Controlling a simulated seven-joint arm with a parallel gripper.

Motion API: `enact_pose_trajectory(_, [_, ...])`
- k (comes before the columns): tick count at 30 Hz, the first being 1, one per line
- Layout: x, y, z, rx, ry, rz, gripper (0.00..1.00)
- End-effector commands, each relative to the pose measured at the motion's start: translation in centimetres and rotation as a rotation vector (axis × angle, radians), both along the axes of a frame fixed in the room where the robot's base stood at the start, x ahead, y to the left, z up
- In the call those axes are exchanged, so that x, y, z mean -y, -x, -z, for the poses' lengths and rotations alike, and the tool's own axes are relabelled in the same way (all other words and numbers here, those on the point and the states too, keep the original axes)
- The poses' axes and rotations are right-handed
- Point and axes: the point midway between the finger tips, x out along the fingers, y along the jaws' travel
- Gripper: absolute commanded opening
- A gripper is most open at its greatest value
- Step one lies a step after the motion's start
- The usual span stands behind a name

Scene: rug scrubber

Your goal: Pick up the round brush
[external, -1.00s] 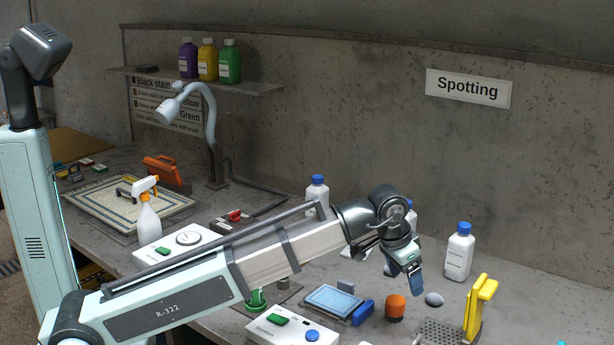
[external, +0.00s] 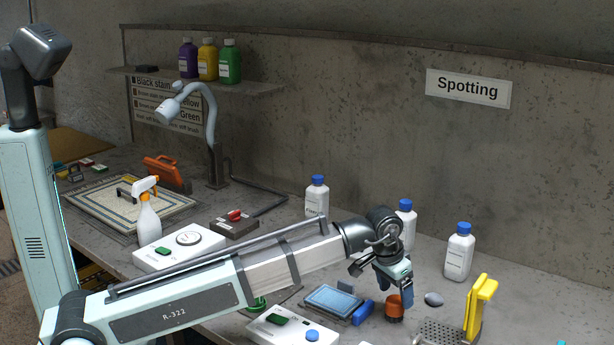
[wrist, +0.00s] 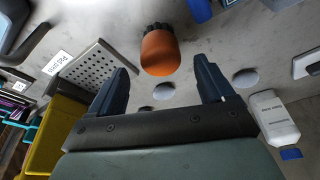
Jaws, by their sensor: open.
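The round brush (external: 394,308) has an orange body and a dark bristle end, and stands on the bench below my gripper. In the wrist view the round brush (wrist: 160,52) lies just beyond the gap between the two fingers, near the middle. My gripper (external: 396,290) is open and points down, with one blue finger overlapping the brush's right side in the external view. I cannot tell whether a finger touches the brush.
A grey pebble-like object (external: 434,299) lies right of the brush. A blue roller-like piece (external: 363,312) and a blue pad (external: 334,299) lie left. A perforated plate (external: 440,333) and yellow holder (external: 480,305) stand front right. White bottles (external: 459,252) stand behind.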

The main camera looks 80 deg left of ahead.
Motion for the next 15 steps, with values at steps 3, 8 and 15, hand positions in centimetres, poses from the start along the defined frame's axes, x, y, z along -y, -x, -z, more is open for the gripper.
enact_pose_trajectory(3, [0.0,-0.1,0.5,-0.001,0.000,0.000,0.81])
enact_pose_trajectory(8, [-0.1,-0.2,0.9,-0.001,0.000,0.000,0.81])
enact_pose_trajectory(15, [-0.4,-0.4,3.2,-0.003,0.000,0.000,0.81])
